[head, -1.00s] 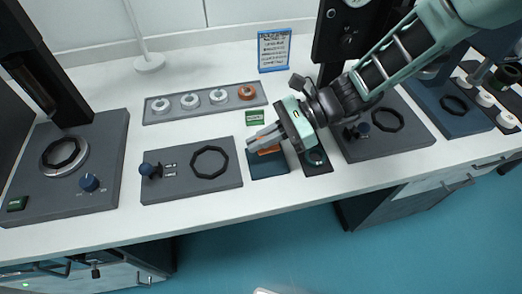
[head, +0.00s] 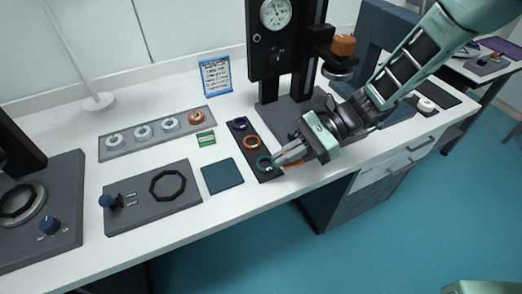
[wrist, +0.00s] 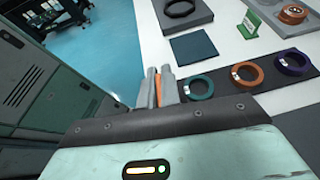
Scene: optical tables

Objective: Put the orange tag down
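My gripper (head: 277,160) is at the front end of the dark ring tray, to the right of the dark blue square mat (head: 222,176). In the wrist view, its two fingers (wrist: 160,76) are closed on a thin orange piece, the orange tag (wrist: 158,90). The tag also shows as an orange strip below the fingers in the head view (head: 294,165). Most of it is hidden by the fingers. It appears held above the table near the front edge; its exact height is unclear. The blue mat is bare, and it also shows in the wrist view (wrist: 193,47).
The dark ring tray (head: 266,173) holds purple, orange and teal rings. A long grey tray (head: 155,147) with several rings, a green sign (head: 205,138) and a blue-framed card (head: 215,76) stand behind. A black instrument column (head: 262,75) rises near my arm. The table's front edge is close.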

